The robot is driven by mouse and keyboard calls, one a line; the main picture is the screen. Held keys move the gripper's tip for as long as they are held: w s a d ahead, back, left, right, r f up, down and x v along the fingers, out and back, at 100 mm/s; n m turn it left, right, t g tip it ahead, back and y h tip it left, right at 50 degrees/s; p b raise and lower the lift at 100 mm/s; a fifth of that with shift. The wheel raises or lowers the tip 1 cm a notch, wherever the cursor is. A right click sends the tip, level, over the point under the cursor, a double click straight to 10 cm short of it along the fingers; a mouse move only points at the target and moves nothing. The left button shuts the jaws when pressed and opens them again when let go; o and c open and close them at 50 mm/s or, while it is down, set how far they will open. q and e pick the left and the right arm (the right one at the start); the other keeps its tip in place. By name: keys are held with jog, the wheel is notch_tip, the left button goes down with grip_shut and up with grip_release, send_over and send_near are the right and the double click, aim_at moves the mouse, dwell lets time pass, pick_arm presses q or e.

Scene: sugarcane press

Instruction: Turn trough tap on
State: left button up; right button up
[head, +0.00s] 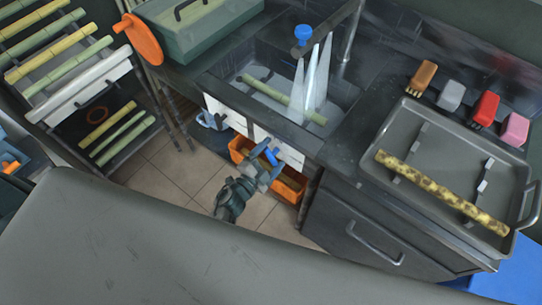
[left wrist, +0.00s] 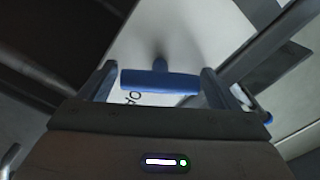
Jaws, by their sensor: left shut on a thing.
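A blue T-shaped tap handle (left wrist: 158,82) on a short stem stands out from a white panel with partly hidden dark lettering. In the head view the handle (head: 271,156) is at the white panel below the sink front. My left gripper (head: 264,170) is shut on this handle, with a finger at each end of its bar in the left wrist view. The sink trough (head: 235,92) holds a green cane stalk (head: 285,100). Pale streams (head: 311,80) show in the sink below a faucet (head: 325,32) and blue knob (head: 303,33). My right gripper is out of view.
An orange bin (head: 288,188) sits below the panels, close to my left gripper. A second blue handle (head: 212,121) is to the left. A grey tray (head: 455,165) with a spotted stalk (head: 440,192) is on the right counter. A cane rack (head: 75,100) stands left.

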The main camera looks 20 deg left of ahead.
pick_arm(q)
jog(key=shift+m, duration=0.6)
jog(key=o, duration=0.9)
jog(key=shift+c, duration=0.2)
jog(key=shift+s, duration=0.1)
jog(key=b+v, duration=0.2)
jog(key=v, duration=0.8)
jog(key=shift+s+b, duration=0.3)
jog(key=shift+a, duration=0.15)
